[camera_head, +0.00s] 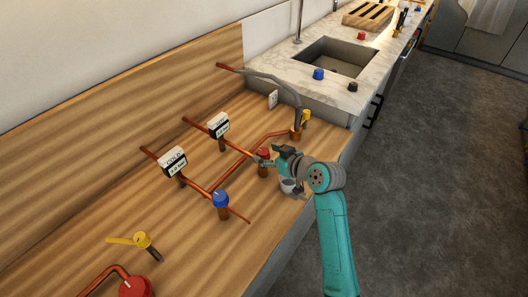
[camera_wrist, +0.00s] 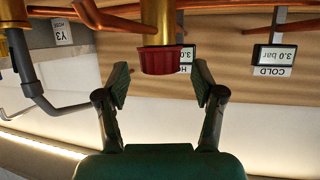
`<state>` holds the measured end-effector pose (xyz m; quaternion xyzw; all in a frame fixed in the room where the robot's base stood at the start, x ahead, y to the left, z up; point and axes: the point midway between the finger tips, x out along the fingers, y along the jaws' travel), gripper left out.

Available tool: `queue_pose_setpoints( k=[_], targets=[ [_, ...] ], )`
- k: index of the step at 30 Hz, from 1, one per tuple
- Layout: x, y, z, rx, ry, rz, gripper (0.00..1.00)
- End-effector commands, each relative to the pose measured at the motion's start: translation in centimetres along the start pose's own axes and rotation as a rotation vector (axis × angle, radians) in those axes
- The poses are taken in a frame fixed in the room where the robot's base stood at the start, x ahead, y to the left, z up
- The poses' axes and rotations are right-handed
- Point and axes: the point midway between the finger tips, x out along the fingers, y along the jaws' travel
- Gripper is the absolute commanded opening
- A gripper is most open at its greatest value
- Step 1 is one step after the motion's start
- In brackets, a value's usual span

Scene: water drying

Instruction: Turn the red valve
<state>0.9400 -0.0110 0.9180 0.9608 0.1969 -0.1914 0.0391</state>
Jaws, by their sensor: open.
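The red valve (camera_wrist: 165,61) is a ribbed red cap on a brass body, and it shows in the wrist view at the upper middle. In the head view the red valve (camera_head: 263,154) stands on the copper pipework, partly hidden by my gripper. My gripper (camera_wrist: 161,76) is open, with one finger on each side of the red cap and a visible gap on both sides. In the head view my gripper (camera_head: 268,160) reaches in from the right at the valve. I cannot see any contact with the cap.
Two gauges, one (camera_head: 173,160) and another (camera_head: 219,125), stand on the pipes to the left. A blue valve (camera_head: 221,199) is nearby, and a yellow-handled valve (camera_head: 304,117) stands behind. Another yellow handle (camera_head: 127,240) is at front left. A sink (camera_head: 338,58) lies beyond.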

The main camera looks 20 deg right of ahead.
Motion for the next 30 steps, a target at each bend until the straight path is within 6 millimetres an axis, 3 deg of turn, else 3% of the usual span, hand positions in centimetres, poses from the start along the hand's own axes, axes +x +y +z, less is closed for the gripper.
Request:
queue_pose_setpoints(
  k=[6, 16, 23, 30],
  targets=[
    [1.9, 0.0, 0.0, 0.0, 0.0, 0.0, 0.68],
    [2.1, 0.0, 0.0, 0.0, 0.0, 0.001, 0.68],
    [2.1, 0.0, 0.0, 0.0, 0.0, 0.0, 0.1],
    [2.1, 0.0, 0.0, 0.003, -0.001, 0.01, 0.07]
  ],
)
